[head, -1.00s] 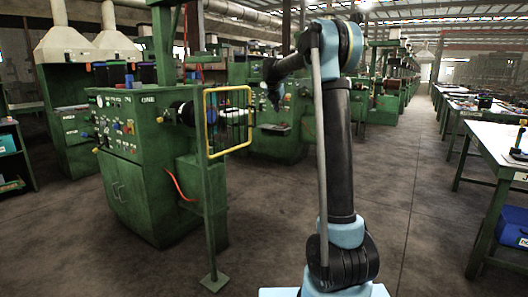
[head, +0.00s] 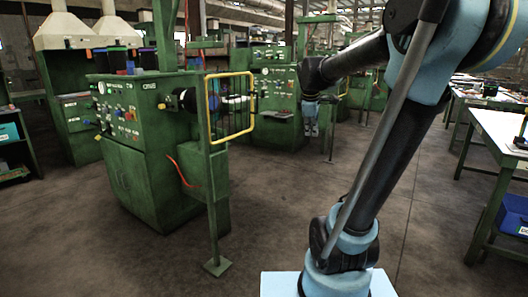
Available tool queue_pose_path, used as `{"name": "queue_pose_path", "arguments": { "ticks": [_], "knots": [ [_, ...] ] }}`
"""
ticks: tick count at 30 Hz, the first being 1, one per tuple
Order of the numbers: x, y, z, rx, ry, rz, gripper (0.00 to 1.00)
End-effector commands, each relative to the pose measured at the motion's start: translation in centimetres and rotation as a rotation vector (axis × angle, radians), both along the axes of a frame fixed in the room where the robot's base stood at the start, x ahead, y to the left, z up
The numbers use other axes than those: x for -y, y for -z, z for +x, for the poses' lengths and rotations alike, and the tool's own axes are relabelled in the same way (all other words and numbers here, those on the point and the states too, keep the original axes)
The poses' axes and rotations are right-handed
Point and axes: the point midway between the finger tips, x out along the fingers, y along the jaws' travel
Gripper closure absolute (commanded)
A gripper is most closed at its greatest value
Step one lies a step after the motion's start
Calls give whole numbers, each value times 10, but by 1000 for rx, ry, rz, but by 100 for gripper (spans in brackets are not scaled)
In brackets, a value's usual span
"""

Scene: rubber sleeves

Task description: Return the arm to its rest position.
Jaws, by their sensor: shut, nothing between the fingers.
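My arm rises from its light blue base at the bottom of the head view and leans to the right. Its upper link bends back left to the wrist. My gripper (head: 311,131) hangs from the wrist, pointing down, in front of the green machines at the back. It is small in the view, shut and empty. It is in open air, to the right of the yellow guard frame (head: 207,112) and apart from it.
A green machine (head: 150,150) with a control panel stands at left, its post reaching the floor. Work tables (head: 502,130) line the right side, with a blue bin (head: 512,215) below one. The floor (head: 290,205) between is clear.

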Motion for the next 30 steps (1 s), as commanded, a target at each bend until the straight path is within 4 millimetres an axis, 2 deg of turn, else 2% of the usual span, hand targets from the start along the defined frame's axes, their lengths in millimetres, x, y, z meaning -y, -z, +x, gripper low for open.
{"name": "queue_pose_path", "arguments": {
  "ticks": [1,3,11,18,24,30],
  "knots": [
    [3,10,-20,-4,59,31,100],
    [6,24,-45,-9,148,77,100],
    [11,81,-133,-35,480,237,100],
    [11,142,-208,-65,792,365,100],
    [7,186,-254,-89,1007,443,100],
    [5,207,-273,-101,1107,475,100]
  ]
}}
